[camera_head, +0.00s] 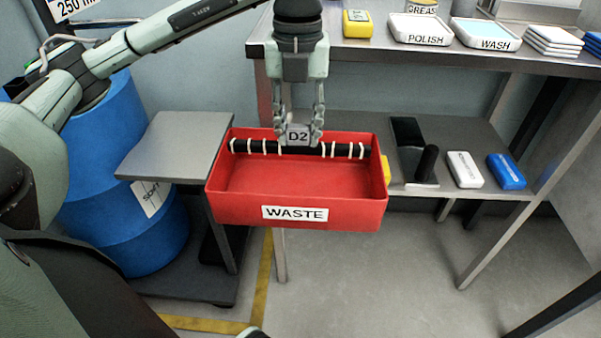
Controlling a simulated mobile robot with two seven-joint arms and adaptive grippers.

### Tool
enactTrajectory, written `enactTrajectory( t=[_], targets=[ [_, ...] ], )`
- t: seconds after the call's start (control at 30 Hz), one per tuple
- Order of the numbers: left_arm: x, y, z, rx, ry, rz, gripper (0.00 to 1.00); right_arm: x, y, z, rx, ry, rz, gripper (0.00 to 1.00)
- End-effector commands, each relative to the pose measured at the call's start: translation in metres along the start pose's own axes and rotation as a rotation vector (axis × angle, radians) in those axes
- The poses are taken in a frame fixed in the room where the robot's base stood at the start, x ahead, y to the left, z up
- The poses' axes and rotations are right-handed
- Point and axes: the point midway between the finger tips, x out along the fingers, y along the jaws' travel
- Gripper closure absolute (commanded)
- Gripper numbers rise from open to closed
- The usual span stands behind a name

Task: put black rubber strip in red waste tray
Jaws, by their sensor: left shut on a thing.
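The black rubber strip (268,147) is a long dark bar with white ties around it and a grey "D2" tag at its middle. It lies level, crosswise, against the back of the red waste tray (297,213) in the picture. Its ends look within the tray's side walls; I cannot tell whether it touches the tray floor. My left gripper (299,138) points down, shut on the strip at the tag, with its fingers hiding part of the middle. The tray's visible floor is otherwise bare. My right gripper is not in view.
A grey side table (178,143) and a blue drum (110,180) stand left of the tray. A metal bench (375,52) behind holds polish and wash trays. Its lower shelf (455,135) carries a black holder, a white block and a blue block (506,171).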

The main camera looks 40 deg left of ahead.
Motion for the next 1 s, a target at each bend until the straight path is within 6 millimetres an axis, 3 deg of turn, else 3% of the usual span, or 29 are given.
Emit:
enactTrajectory(
  t=[0.3, 0.57, 0.73, 1.0],
  targets=[
    [0.048, 0.001, -0.001, -0.001, 0.002, 0.003, 0.95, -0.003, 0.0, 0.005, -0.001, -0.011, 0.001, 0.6],
    [0.071, 0.0, 0.0, 0.0, 0.001, 0.002, 0.95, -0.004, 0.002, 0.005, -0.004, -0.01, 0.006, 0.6],
    [0.095, 0.001, -0.001, 0.001, 0.002, 0.002, 0.95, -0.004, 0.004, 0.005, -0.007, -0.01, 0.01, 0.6],
    [0.1, 0.0, 0.0, 0.001, 0.0, 0.0, 0.95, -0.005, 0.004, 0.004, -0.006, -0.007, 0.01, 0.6]
  ],
)
